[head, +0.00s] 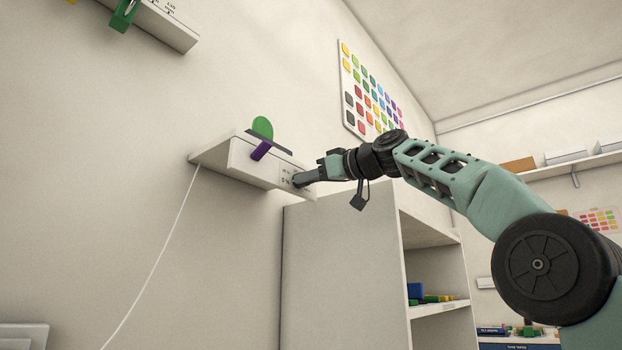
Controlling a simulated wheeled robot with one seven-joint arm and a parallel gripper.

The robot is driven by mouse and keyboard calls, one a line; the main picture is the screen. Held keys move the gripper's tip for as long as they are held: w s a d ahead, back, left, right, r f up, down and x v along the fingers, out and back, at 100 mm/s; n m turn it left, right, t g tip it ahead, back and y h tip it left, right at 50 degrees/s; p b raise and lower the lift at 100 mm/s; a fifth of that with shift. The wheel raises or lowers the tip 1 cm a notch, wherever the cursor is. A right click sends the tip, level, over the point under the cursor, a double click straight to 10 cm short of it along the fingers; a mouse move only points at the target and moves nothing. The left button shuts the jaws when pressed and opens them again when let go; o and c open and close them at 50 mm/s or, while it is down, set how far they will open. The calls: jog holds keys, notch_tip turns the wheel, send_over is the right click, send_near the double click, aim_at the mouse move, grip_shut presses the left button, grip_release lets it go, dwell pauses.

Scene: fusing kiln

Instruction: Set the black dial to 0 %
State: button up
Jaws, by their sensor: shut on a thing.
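A white wall-mounted control box (245,157) carries a purple lever (261,150), a green disc (262,127) and small dark markings near its right end. My gripper (299,181) is at the right end of the box's front face, shut on what seems to be the black dial. The dial itself is hidden by the fingers, so its pointer and setting cannot be read. The markings beside the fingers are too small to read.
A white cabinet (335,270) with open shelves stands just below and right of the box. A cord (160,256) hangs from the box's left side. Another box (165,22) with a green lever (123,16) is at upper left. A colour sample board (370,96) hangs behind.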

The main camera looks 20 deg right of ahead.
jog(key=shift+w+f+n, duration=0.1)
jog(key=shift+f+n, duration=0.05)
jog(key=shift+n, duration=1.05)
jog(key=o, duration=1)
jog(key=shift+r+b+v, duration=0.1)
jog(key=shift+b+v, duration=1.6)
jog(key=shift+v, duration=2.7)
jog(key=shift+r+b+v, duration=0.15)
jog(key=shift+b+v, duration=1.5)
jog(key=shift+v, duration=2.7)
jog(key=shift+w, duration=0.1)
